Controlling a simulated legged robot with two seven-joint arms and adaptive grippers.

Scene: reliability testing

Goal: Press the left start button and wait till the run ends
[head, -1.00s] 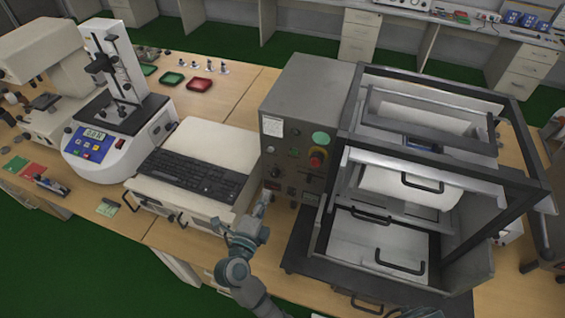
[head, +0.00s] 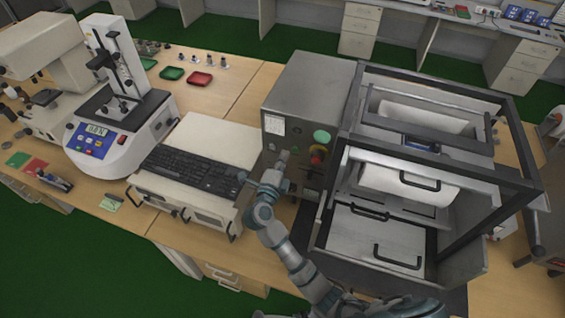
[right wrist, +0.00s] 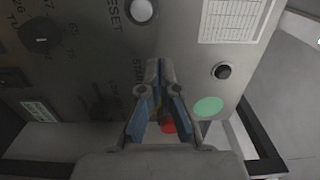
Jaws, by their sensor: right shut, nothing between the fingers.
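The grey control box (head: 310,80) stands mid-table in the head view, its front panel facing me. My right gripper (head: 282,158) is shut and empty, with its tips close to the left part of this panel. In the right wrist view the gripper (right wrist: 159,68) is in front of the panel (right wrist: 95,50), by a partly covered START label (right wrist: 138,76). A start button is not clearly seen; the fingers cover that spot. I cannot tell whether the tips touch the panel. A white RESET button (right wrist: 140,11) and a black button (right wrist: 222,71) are visible. My left gripper is not in view.
A red emergency stop (head: 318,155) and a green disc (head: 321,137) are right of the gripper. A black-framed test rig with drawers (head: 380,235) stands to the right. A keyboard (head: 190,171) and a tester with a display (head: 122,128) are to the left.

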